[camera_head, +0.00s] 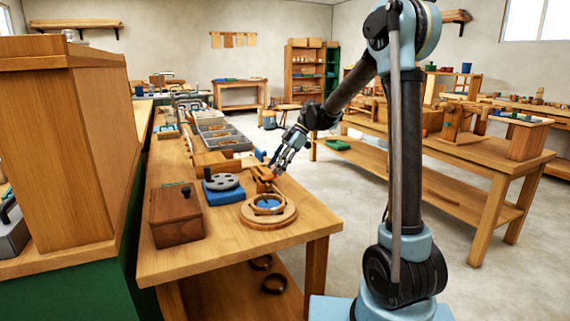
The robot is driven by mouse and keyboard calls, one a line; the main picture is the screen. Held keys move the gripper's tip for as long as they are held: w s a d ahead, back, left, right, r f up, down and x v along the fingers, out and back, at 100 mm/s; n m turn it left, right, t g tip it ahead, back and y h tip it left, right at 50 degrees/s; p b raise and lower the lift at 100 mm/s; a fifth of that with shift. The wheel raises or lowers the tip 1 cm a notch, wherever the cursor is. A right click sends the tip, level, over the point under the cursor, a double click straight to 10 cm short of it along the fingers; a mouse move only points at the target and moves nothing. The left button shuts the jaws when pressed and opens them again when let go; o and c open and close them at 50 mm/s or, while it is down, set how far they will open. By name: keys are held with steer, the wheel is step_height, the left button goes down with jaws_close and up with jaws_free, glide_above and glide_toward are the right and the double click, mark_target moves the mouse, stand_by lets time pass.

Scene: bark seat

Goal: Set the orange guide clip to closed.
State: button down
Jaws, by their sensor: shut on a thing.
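The orange guide clip (267,179) is small in the head view, on the near part of the workbench just behind a round wooden base (284,216). My gripper (276,169) reaches down to the clip from the upper right. It is shut on the clip, and its fingers cover part of it. Whether the clip stands open or closed is too small to tell. The round base holds a ring with a blue centre (268,204).
A dark wooden box (176,213) and a grey disc on a blue block (222,187) stand left of the clip. Grey trays (226,139) lie farther back. A tall wooden cabinet (105,150) rises at left. Open floor lies right of the bench.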

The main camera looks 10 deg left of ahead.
steer(key=shift+w+d+f, duration=0.4)
steer(key=shift+d+f, duration=0.1)
steer(key=shift+f, duration=0.45)
steer(key=c, duration=1.2)
jaws_free()
steer(key=shift+c, duration=0.2)
steer(key=shift+s, duration=0.1)
steer(key=v, duration=1.2)
